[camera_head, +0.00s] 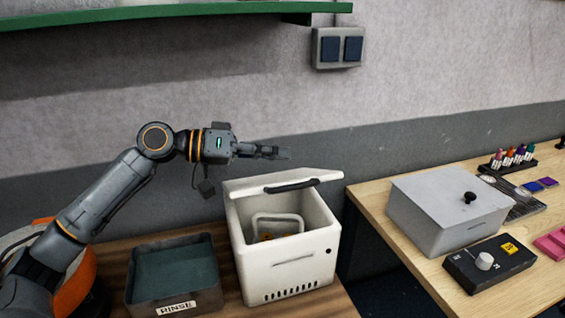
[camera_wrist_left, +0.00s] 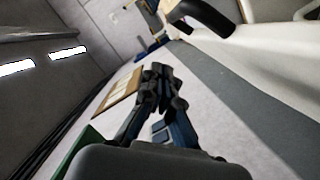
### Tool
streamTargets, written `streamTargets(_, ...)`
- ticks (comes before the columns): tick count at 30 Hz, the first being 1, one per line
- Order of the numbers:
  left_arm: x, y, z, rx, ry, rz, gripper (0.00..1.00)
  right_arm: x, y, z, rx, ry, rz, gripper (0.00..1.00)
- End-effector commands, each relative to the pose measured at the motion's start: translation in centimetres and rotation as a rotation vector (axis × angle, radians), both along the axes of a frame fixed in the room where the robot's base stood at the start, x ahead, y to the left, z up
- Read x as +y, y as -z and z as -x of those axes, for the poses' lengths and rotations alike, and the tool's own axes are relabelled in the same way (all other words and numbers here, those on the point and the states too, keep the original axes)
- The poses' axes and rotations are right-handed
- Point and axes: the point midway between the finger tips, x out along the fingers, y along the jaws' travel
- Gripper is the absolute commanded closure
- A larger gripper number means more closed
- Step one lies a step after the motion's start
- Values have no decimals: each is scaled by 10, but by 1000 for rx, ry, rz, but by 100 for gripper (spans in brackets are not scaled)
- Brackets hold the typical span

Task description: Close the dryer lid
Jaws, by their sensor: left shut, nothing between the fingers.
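The dryer (camera_head: 290,270) is a white box with a slotted front, standing on the wooden bench. Its lid (camera_head: 250,184) is raised at a tilt, with a dark handle (camera_head: 292,186) along it. The opening shows a pale wire handle (camera_head: 277,219) and something yellow inside. My left gripper (camera_head: 284,154) is shut and empty, above and behind the lid and seemingly apart from it. In the left wrist view the closed fingers (camera_wrist_left: 160,72) point away, with the dark handle (camera_wrist_left: 205,14) at the top right. My right gripper is not in view.
A dark tray labelled RINSE (camera_head: 174,272) stands left of the dryer. On the right table are a grey box with a black knob (camera_head: 446,210), a control box (camera_head: 490,262) and several small bottles (camera_head: 512,156). A green shelf (camera_head: 160,14) hangs above; a wall switch (camera_head: 339,48) is behind.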

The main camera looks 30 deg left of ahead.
Motion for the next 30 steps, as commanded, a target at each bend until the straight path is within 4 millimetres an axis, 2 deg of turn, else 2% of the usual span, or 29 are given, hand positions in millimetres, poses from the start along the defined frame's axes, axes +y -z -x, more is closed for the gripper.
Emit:
streamTargets(1,-6,-4,-4,-2,2,1,100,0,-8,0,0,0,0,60)
streamTargets(4,-10,10,2,5,1,0,100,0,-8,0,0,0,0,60)
streamTargets(13,-22,28,13,2,0,0,100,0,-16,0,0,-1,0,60)
streamTargets(26,-24,31,14,-1,0,-1,100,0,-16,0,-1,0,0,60)
streamTargets(30,-24,36,15,-9,1,-9,100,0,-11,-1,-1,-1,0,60)
